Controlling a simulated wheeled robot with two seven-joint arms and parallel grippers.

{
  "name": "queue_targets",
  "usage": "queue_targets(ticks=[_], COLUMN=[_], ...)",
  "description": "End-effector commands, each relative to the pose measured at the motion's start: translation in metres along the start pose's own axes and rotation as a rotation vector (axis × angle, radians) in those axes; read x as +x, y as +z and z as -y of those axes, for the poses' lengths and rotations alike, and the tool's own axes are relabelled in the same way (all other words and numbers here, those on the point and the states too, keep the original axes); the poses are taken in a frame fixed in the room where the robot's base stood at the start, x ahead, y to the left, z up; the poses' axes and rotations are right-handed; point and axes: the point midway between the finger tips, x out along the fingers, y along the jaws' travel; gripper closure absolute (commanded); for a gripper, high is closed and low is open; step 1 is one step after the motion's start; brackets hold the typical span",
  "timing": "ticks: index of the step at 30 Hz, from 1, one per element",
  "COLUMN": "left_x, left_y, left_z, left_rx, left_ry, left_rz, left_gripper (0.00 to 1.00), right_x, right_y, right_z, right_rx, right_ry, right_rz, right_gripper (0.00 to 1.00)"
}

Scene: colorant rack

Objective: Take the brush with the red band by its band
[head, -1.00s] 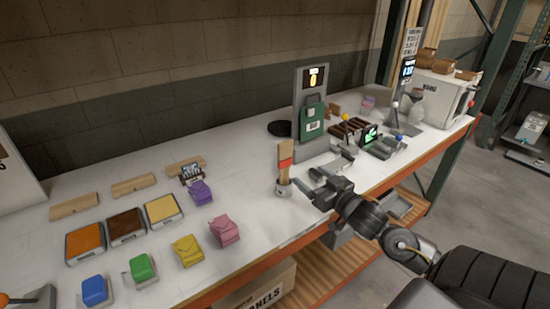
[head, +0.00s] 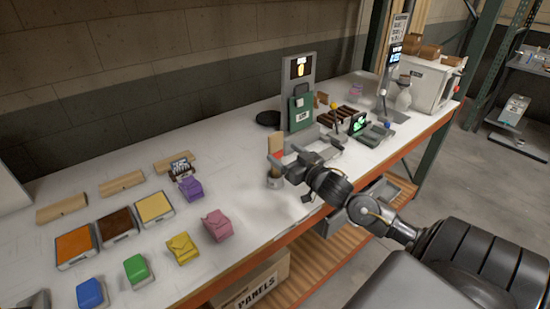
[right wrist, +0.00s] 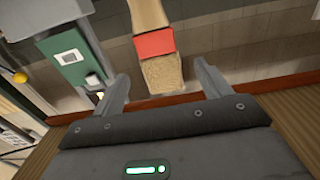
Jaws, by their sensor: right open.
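In the right wrist view, the open jaws (right wrist: 161,72) are empty, with a finger on each side. My left gripper is not in view.
A grey stand with a green pouch (head: 301,113) rises behind the brush. Several coloured packets and trays, such as the pink packet (head: 217,225), lie to the left. A small device with levers (head: 360,124) stands to the right. Bare bench top lies left of the brush.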

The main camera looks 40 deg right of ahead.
Motion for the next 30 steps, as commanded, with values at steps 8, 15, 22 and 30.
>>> queue_targets(ticks=[8,15,22,30], left_x=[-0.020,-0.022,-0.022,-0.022], left_y=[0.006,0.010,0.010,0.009], left_z=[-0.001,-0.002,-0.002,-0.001], left_rx=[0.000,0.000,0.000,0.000], left_ry=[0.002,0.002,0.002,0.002], left_rz=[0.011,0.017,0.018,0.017], left_gripper=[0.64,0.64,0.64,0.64], right_x=[0.037,0.052,0.051,0.051], right_y=[-0.007,-0.004,-0.003,-0.003], right_z=[0.000,0.000,0.000,0.001], right_rx=[0.002,-0.001,0.000,0.000], right_ry=[0.001,-0.001,-0.001,-0.001], right_rz=[-0.002,-0.001,-0.001,-0.001], right_gripper=[0.24,0.24,0.31,0.67])
